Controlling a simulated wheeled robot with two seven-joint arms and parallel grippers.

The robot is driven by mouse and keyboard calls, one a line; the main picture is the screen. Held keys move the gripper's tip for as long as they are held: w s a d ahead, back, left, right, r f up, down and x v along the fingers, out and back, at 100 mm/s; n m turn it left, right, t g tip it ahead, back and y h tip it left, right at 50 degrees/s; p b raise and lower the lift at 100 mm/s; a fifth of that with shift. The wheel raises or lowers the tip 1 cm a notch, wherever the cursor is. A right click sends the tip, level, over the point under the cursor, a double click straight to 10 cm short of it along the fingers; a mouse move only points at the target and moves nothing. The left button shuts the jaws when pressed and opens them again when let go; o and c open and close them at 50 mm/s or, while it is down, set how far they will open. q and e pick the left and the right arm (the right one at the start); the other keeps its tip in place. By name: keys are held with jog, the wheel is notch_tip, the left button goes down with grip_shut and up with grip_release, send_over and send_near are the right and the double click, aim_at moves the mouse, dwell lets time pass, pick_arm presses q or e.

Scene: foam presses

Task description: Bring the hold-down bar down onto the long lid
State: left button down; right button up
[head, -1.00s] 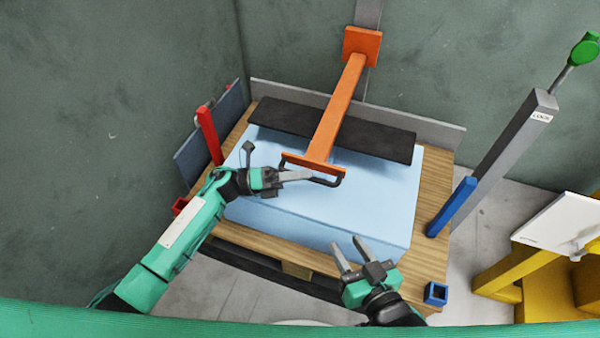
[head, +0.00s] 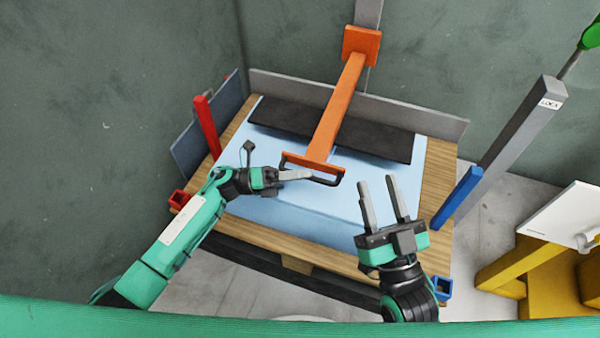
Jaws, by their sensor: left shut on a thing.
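The hold-down bar (head: 333,118) is an orange lever running from an orange block on the grey post at the back to a dark handle (head: 327,181) at its near end. A long black board (head: 385,143), seemingly the long lid, lies crosswise under the bar, over a light blue slab (head: 400,185). I cannot tell whether bar and board touch. My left gripper (head: 306,175) is shut on the handle, at its left part. My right gripper (head: 383,192) is open and empty, right of the handle, in front of the slab's near right part.
A red upright (head: 207,127) stands left and a blue upright (head: 457,197) right. A grey post marked LOCK (head: 518,122) leans at the right. Small red (head: 179,200) and blue (head: 442,288) sockets sit at the wooden table's (head: 437,170) edges. A yellow stand (head: 515,265) is lower right.

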pick_arm(q)
jog(key=c, duration=1.7)
grip_release()
jog(key=shift+a, duration=0.1)
jog(key=v, duration=1.3)
jog(key=shift+a+f, duration=0.1)
jog(key=shift+a, duration=0.25)
